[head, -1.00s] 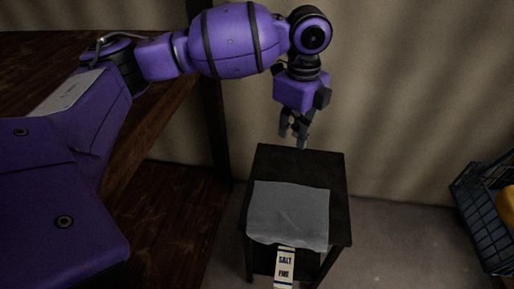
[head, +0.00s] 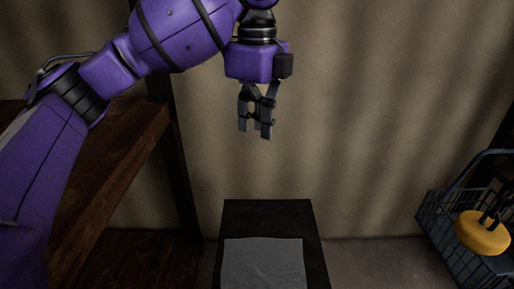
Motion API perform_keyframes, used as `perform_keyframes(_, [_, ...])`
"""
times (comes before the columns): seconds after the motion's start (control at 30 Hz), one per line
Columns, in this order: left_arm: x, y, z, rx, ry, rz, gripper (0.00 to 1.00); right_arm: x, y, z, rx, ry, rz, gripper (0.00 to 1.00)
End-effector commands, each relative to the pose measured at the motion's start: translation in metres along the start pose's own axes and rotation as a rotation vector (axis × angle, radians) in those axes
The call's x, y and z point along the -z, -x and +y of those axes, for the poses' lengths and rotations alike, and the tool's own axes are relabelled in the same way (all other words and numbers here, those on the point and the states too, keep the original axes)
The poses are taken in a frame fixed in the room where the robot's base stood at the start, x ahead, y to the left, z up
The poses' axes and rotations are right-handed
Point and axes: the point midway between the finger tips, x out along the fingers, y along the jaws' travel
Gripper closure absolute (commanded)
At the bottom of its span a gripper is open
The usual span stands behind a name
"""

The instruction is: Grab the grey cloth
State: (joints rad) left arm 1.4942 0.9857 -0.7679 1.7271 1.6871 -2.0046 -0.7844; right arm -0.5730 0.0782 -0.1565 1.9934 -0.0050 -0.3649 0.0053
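The grey cloth (head: 263,265) lies flat on top of a small dark table (head: 268,217), and its near part is cut off by the bottom edge of the head view. My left gripper (head: 255,133) hangs in the air above and beyond the table, fingers pointing down. Its fingers are apart with nothing between them. It does not touch the cloth. My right gripper is not in view.
A blue wire basket (head: 436,218) with a yellow object (head: 481,234) in it stands at the right. A brown wooden shelf (head: 118,150) with a dark post is at the left. A beige curtain (head: 370,120) hangs behind.

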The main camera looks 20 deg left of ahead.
Motion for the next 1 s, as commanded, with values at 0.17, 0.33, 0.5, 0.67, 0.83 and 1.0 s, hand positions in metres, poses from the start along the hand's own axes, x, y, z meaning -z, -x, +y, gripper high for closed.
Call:
perform_keyframes(0.17, [-0.0004, 0.007, 0.0001, -0.003, 0.0, -0.001, 1.0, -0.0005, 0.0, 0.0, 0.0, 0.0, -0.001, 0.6])
perform_keyframes(0.33, [-0.0004, 0.0065, 0.0001, -0.002, 0.0, -0.001, 1.0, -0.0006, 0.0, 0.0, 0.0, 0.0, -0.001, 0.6])
perform_keyframes(0.5, [-0.0003, 0.0065, 0.0001, -0.002, 0.0, 0.0, 0.99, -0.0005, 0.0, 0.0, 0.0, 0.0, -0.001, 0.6])
perform_keyframes(0.67, [-0.0003, 0.0065, 0.0001, -0.002, 0.0, 0.0, 0.78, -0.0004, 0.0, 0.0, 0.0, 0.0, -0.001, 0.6])
perform_keyframes(0.83, [-0.0003, 0.0064, 0.0001, -0.002, 0.0, 0.0, 0.56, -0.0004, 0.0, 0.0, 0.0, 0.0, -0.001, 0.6])
perform_keyframes(1.0, [-0.0003, 0.0064, 0.0001, -0.002, 0.0, 0.0, 0.53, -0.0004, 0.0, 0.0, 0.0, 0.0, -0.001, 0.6])
